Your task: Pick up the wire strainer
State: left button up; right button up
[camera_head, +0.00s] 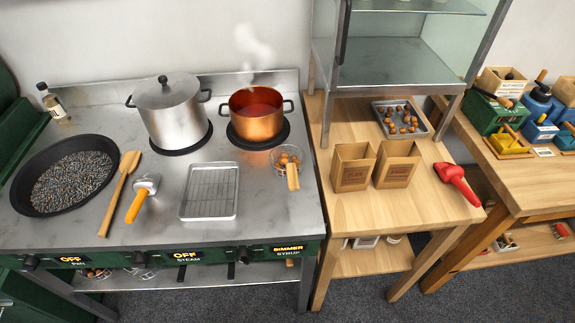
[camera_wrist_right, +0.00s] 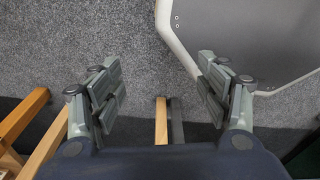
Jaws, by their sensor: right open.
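The wire strainer (camera_head: 293,177) rests on the steel stove top, in front of the copper pot and to the right of the wire rack tray. Its round mesh bowl holds several brown chestnuts, and its short wooden handle points toward the front edge. In the right wrist view my right gripper (camera_wrist_right: 163,88) is open and empty, with its two fingers wide apart above the grey floor. Neither gripper shows in the head view, and the strainer is not in the right wrist view.
A steaming copper pot (camera_head: 257,118) stands behind the strainer, with a lidded steel pot (camera_head: 171,112) to its left. A rack tray (camera_head: 210,191) lies left of the strainer. Two paper bags (camera_head: 352,167) stand on the wooden table at right. Wooden legs (camera_wrist_right: 50,137) show near my right gripper.

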jog(key=w+a+r, duration=0.1)
jog(key=w, duration=0.3)
jog(key=w+a+r+m+t+b, duration=0.1)
jog(key=w+a+r, duration=0.1)
jog(key=w, duration=0.3)
jog(key=w+a+r+m+t+y, duration=0.1)
jog(key=w+a+r, duration=0.1)
jog(key=w, duration=0.3)
jog(key=shift+a+r+b, duration=0.1)
jog(key=shift+b, duration=0.25)
jog(key=c, duration=0.5)
jog(key=shift+o, duration=0.2)
jog(key=m+t+y+b, duration=0.4)
jog(key=m+t, duration=0.8)
jog(key=m, duration=0.3)
send_near(296, 179)
jog(key=f+x, duration=0.1)
jog(key=x, duration=0.8)
jog(key=shift+r, duration=0.1)
jog(key=shift+w+a+p, duration=0.1)
jog(key=shift+w+p, duration=0.3)
jog(key=shift+w, duration=0.05)
jog(key=x, duration=0.3)
jog(key=shift+w+p, duration=0.25)
jog(key=shift+p, duration=0.1)
jog(key=shift+w, duration=0.35)
